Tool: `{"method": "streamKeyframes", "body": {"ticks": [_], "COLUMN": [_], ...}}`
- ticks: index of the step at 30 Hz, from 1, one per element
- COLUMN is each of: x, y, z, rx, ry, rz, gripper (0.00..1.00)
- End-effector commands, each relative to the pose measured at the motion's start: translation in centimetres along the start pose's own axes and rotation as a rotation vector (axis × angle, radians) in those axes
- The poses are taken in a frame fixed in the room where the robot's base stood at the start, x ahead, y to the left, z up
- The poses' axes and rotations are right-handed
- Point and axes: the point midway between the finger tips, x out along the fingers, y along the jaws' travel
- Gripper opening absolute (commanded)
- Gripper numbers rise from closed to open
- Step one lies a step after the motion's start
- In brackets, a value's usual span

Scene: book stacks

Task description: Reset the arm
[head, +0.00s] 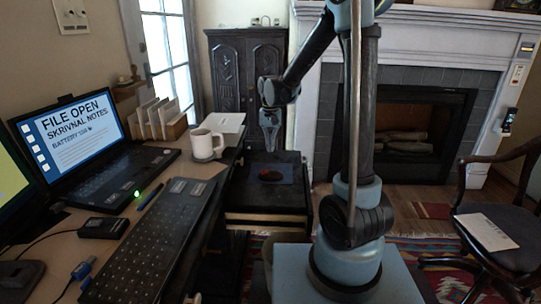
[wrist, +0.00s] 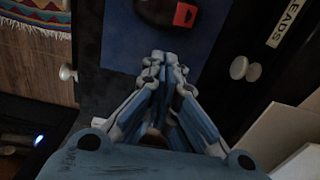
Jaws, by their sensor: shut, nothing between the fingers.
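My gripper (head: 270,130) hangs at the end of my bent arm, pointing down, in the head view. It is above a low dark cabinet (head: 262,216) beside the desk. In the wrist view my gripper (wrist: 165,62) is shut, its fingertips together with nothing between them. A dark object with a red part (head: 270,175) lies on a blue mat (head: 287,170) on the cabinet top. In the wrist view the dark object (wrist: 172,12) is just beyond the fingertips, partly cut off by the top edge. The gripper appears apart from it.
The desk at left holds a laptop (head: 95,165), a keyboard (head: 150,240), a white mug (head: 206,144) and a file rack (head: 160,122). A tall dark cabinet (head: 243,80) stands behind. A chair (head: 505,245) with papers is at right, by the fireplace (head: 415,130).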

Motion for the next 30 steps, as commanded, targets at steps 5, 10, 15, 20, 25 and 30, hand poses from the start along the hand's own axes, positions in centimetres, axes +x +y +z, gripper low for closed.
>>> {"method": "streamKeyframes", "body": {"ticks": [5,10,15,20,25,30], "x": [-1.2,-2.1,-3.8,-5.0,-5.9,-6.1], "y": [0.1,1.3,4.5,7.5,10.4,13.1], "z": [0.0,1.0,3.6,6.5,9.8,13.2], "rx": [0.0,0.002,0.001,0.0,-0.002,-0.004], "ry": [0.0,0.006,0.023,0.041,0.062,0.082], "rz": [0.0,-0.002,-0.008,-0.013,-0.017,-0.018], "gripper": [0.0,0.0,0.0,0.0,0.0,0.0]}}
